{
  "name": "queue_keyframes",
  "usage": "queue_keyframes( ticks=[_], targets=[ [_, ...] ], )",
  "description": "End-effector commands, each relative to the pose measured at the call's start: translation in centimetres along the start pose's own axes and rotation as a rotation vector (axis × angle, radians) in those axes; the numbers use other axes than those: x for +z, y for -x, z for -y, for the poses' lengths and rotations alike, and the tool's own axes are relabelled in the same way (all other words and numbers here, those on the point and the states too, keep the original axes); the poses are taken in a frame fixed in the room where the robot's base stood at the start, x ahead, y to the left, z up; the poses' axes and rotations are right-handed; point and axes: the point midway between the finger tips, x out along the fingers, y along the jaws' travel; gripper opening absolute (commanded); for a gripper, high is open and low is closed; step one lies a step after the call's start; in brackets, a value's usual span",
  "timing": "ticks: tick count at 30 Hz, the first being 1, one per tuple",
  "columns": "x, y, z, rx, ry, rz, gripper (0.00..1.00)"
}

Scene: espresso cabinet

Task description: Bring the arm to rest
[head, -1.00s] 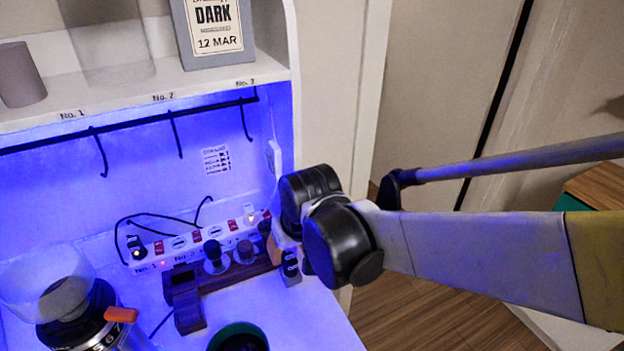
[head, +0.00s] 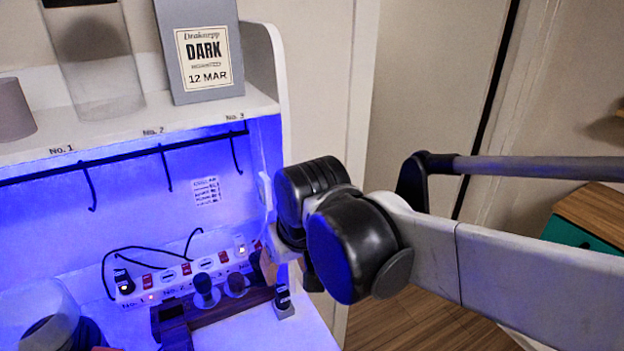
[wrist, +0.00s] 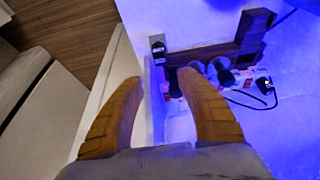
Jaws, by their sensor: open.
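My gripper shows in the wrist view as two orange-brown fingers (wrist: 160,85), spread apart with nothing between them. The white side wall of the cabinet (wrist: 105,85) is seen near the left finger, and the blue-lit cabinet inside is to the right. In the head view my arm reaches in from the right to the cabinet's right edge. The gripper's fingers are mostly hidden there behind the black wrist joint.
A power strip (head: 185,281) with plugs and a dark cord lies in the cabinet. It also shows in the wrist view (wrist: 258,85). A wooden stand (head: 215,311), hooks on a rail (head: 130,140), a glass jar (head: 95,65) and a grey coffee bag (head: 203,60) are nearby. Open floor (head: 430,318) lies right.

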Motion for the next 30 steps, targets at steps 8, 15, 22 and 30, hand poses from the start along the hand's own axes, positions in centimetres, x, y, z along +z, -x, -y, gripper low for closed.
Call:
queue_keyframes(
  ticks=[8,15,22,30],
  targets=[
    [6.4,3.3,-9.3,0.084,-0.185,-0.078,0.43],
    [15.9,5.4,-16.7,0.209,-0.397,-0.179,0.43],
    [19.8,5.7,-18.7,0.266,-0.478,-0.218,0.43],
    [19.9,5.7,-18.8,0.269,-0.480,-0.221,0.43]
  ],
)
